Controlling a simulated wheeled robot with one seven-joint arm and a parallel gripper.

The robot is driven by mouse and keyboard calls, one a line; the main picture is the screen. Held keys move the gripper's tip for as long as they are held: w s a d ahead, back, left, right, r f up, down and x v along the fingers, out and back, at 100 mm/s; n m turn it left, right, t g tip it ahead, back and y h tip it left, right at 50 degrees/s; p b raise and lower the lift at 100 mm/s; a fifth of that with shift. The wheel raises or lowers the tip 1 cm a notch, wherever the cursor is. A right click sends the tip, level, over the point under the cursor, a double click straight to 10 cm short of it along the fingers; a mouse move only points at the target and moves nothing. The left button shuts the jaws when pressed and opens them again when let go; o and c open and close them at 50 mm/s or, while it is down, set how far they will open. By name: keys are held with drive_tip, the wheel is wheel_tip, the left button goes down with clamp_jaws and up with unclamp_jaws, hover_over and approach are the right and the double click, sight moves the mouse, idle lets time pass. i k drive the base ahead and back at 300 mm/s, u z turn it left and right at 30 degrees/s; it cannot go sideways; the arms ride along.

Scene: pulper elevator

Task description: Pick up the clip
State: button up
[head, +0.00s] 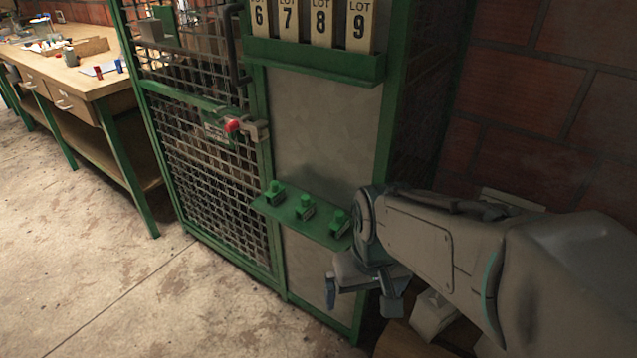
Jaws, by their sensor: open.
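I cannot tell for sure which object is the clip. Three small green-topped pieces stand in a row on a narrow green ledge (325,236) on the front of the cage: a left piece (274,192), a middle piece (305,207) and a right piece (340,223). They may be clips. My gripper (362,295) is open, its fingers pointing down. It is in front of and below the right end of the ledge, close to the right piece in the picture. I see nothing between its fingers.
A green-framed mesh door (210,150) with a red-knobbed latch (233,126) is left of the panel. A green rack (315,60) above holds several LOT cards. A wooden workbench (100,80) stands far left. A brick wall is at right. The concrete floor at left is clear.

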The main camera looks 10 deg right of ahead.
sight(432, 313)
drive_tip(key=u, duration=2.25)
drive_tip(key=i, duration=1.3)
drive_tip(key=z, duration=2.7)
